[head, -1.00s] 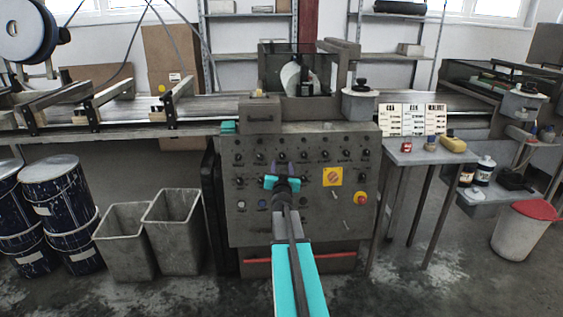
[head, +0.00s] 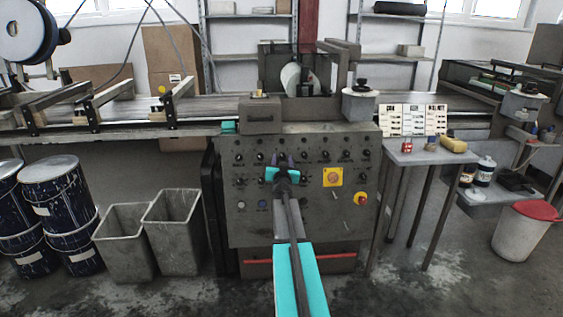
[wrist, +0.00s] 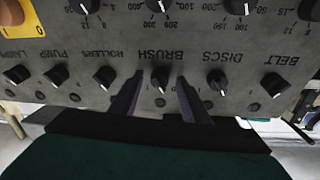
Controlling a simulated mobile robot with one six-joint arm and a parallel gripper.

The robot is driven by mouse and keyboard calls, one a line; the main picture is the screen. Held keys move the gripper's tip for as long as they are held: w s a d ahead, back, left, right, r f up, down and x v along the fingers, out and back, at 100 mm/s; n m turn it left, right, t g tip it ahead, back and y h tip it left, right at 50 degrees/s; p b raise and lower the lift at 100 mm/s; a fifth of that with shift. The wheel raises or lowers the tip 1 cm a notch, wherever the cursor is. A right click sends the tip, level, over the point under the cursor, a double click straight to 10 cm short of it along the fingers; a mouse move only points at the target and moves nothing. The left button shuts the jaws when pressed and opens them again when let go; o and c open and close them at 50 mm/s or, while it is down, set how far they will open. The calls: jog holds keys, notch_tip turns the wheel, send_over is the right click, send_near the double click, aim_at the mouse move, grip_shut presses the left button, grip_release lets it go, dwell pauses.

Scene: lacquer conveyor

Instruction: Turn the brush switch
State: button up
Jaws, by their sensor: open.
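The brush switch (wrist: 159,81) is a small black knob with a light pointer line, beside the upside-down label BRUSH in the wrist view. My gripper (wrist: 160,88) is open, with one dark finger to each side of this knob and gaps between. Whether the fingers touch the panel cannot be told. In the head view my gripper (head: 282,162) is at the middle of the grey control panel (head: 255,228), and it hides the knob there.
In the wrist view, the discs knob (wrist: 218,81) is right of the fingers and the rollers knob (wrist: 104,77) left. A row of dials lies above.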

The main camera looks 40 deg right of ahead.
jog(key=c, duration=1)
jog(key=shift+a, duration=0.15)
jog(key=shift+c, duration=0.3)
